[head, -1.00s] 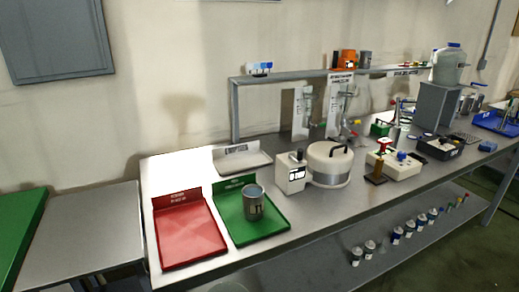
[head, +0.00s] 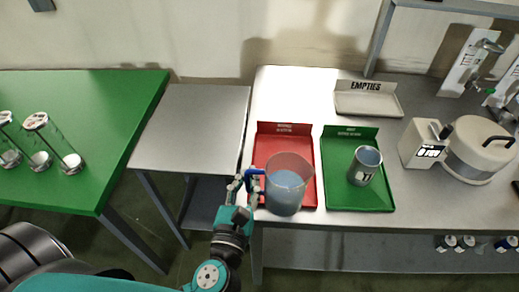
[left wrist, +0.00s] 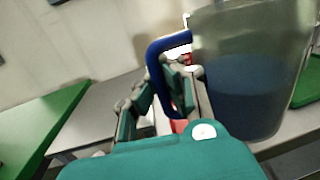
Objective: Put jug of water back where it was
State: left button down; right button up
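The jug of water (head: 287,188) is a clear container with blue-grey water and a blue handle. In the head view it is upright over the front of the red tray (head: 270,150); I cannot tell whether it touches the tray. My left gripper (head: 246,188) is at its left side, with its fingers around the blue handle. In the left wrist view the gripper (left wrist: 165,95) has its fingers on both sides of the handle, and the jug (left wrist: 250,80) fills the right side. My right gripper is not in view.
A green tray (head: 340,197) holding a metal cup (head: 364,166) stands just right of the red tray. An "EMPTIES" tray (head: 372,102) lies behind. A white device (head: 425,145) stands further right. A bare grey table (head: 195,130) and a green table (head: 115,110) with glass cylinders are left.

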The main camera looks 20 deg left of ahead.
pick_arm(q)
jog(key=w+a+f+b, duration=0.1)
jog(key=w, duration=0.2)
jog(key=w+f+b, duration=0.1)
jog(key=w+f, duration=0.1)
jog(key=w, duration=0.2)
jog(key=w+a+f+b, duration=0.1)
jog(key=w+b, duration=0.1)
jog(key=w, duration=0.2)
jog(key=shift+w+a+f, duration=0.1)
jog(key=shift+a+f, duration=0.25)
jog(key=shift+f, duration=0.05)
jog(key=shift+r, duration=0.15)
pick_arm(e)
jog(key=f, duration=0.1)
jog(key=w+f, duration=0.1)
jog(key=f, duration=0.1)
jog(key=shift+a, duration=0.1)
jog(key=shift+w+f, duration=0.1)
pick_arm(q)
jog(key=shift+f, duration=0.25)
jog(key=c, duration=1.5)
grip_release()
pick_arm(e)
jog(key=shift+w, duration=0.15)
